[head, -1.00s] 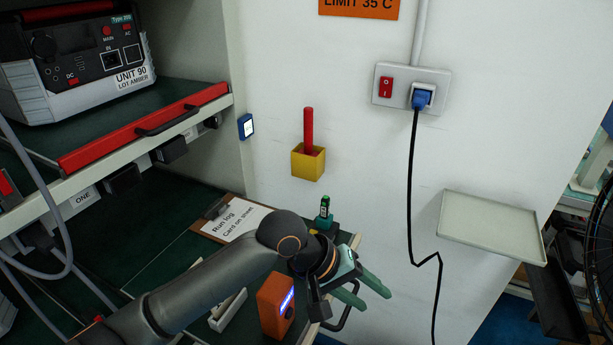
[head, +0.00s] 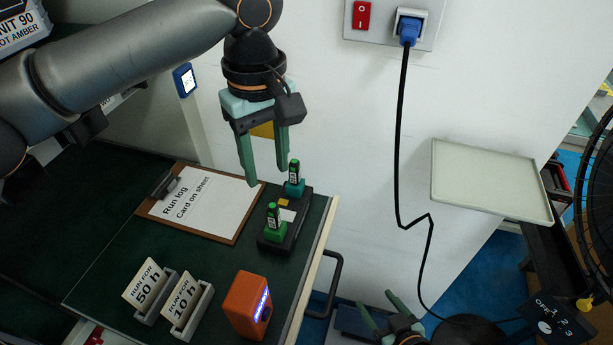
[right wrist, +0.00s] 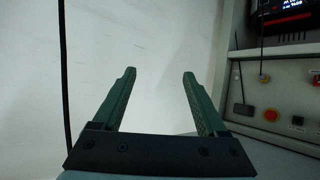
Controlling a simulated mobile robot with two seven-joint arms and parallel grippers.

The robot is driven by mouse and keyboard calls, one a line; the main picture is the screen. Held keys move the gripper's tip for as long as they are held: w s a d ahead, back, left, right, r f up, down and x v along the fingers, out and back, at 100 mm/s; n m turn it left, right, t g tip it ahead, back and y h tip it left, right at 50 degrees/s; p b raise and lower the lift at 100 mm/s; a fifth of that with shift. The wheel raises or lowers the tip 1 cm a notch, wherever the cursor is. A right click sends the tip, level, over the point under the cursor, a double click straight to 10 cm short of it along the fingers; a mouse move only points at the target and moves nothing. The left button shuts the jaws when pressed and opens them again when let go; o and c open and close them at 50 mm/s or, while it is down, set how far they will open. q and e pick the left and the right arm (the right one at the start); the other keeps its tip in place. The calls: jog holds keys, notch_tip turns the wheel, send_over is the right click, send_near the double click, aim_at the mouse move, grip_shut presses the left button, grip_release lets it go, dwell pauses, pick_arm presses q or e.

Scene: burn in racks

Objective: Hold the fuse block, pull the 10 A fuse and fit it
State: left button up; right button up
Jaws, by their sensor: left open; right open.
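The black fuse block (head: 291,233) lies on the dark green bench top near its right edge. It holds two upright fuse pieces: a green one (head: 275,225) in front and a teal-based one (head: 294,185) at the back. Their ratings are too small to read. My left gripper (head: 267,181) is open and points down, its fingertips close to the back fuse; I cannot tell whether they touch it. My right gripper (head: 378,303) is open at the bottom of the head view, low beyond the bench edge. Its empty fingers also show in the right wrist view (right wrist: 160,76).
A clipboard (head: 247,225) lies left of the block. An orange device (head: 240,303) and two card holders, 50 h (head: 155,312) and 10 h (head: 192,318), stand in front. A wall shelf (head: 490,183) and a black cable (head: 398,165) are at right. A handle (head: 331,290) juts from the bench edge.

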aim_at(299, 185)
jog(key=w+r+n+t+y, duration=0.6)
jog(key=w+r+n, duration=0.4)
jog(key=w+r, duration=0.75)
jog(key=a+r+g+y, duration=0.1)
jog(key=a+g+y, duration=0.1)
jog(key=a, duration=0.1)
jog(key=a+r+g+y, duration=0.1)
jog(key=a+g+y, duration=0.2)
jog(key=a, duration=0.1)
jog(key=a+r+n+g+y, duration=0.1)
jog(key=a+g+y, duration=0.2)
jog(key=shift+s+a+r, duration=0.1)
jog(key=shift+s+a, duration=0.05)
jog(key=shift+s+a+f+m+g, duration=0.15)
jog(key=shift+a+g, duration=0.15)
jog(key=shift+g, duration=0.3)
jog(key=shift+a+f+m+g, duration=0.15)
jog(key=shift+a+g, duration=0.1)
jog(key=shift+g, duration=0.35)
jog(key=shift+a+r, duration=0.1)
jog(key=shift+a, duration=0.15)
jog(key=shift+x, duration=3.55)
jog(key=shift+r, duration=0.1)
jog(key=shift+c, duration=0.3)
grip_shut()
